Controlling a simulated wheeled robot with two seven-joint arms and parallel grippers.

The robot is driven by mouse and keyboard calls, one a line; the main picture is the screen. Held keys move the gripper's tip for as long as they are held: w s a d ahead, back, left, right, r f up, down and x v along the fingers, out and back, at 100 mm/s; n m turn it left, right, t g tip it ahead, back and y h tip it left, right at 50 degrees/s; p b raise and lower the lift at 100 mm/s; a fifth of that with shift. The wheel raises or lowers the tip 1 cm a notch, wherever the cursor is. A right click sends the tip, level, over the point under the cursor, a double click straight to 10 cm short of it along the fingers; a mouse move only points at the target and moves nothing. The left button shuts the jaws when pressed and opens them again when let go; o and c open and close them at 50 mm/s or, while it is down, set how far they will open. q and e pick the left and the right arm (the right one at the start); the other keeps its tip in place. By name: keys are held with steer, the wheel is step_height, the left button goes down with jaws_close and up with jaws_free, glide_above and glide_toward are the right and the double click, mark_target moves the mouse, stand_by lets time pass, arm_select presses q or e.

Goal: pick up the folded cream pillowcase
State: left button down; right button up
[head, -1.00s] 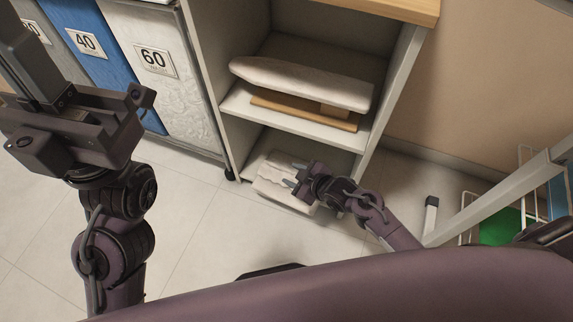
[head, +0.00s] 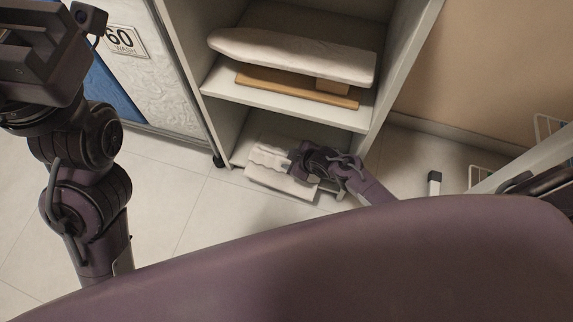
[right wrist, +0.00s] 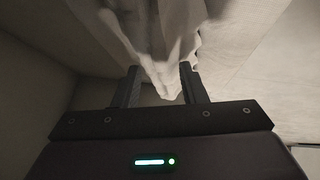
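The folded cream pillowcase (head: 268,160) lies on the lowest shelf of the white unit, at its front edge. My right gripper (head: 283,165) reaches it from the right and covers part of it. In the right wrist view the fingers (right wrist: 159,82) stand apart, with a pale fold of the pillowcase (right wrist: 150,35) between and beyond their tips. A gap shows beside the left finger, so the fingers do not look closed on the cloth. My left gripper (head: 40,55) is at the upper left, its fingertips out of frame.
Above is the unit's middle shelf (head: 222,98), holding an ironing board (head: 290,55) with a pale cover and wooden pieces (head: 300,88). Laundry bins (head: 165,75) stand at left. A wire rack (head: 482,178) is at right. The tiled floor in front is clear.

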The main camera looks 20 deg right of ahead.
steer(key=shift+w+a+f, duration=0.1)
steer(key=shift+w+f, duration=0.1)
steer(key=c, duration=0.7)
steer(key=shift+r, duration=0.15)
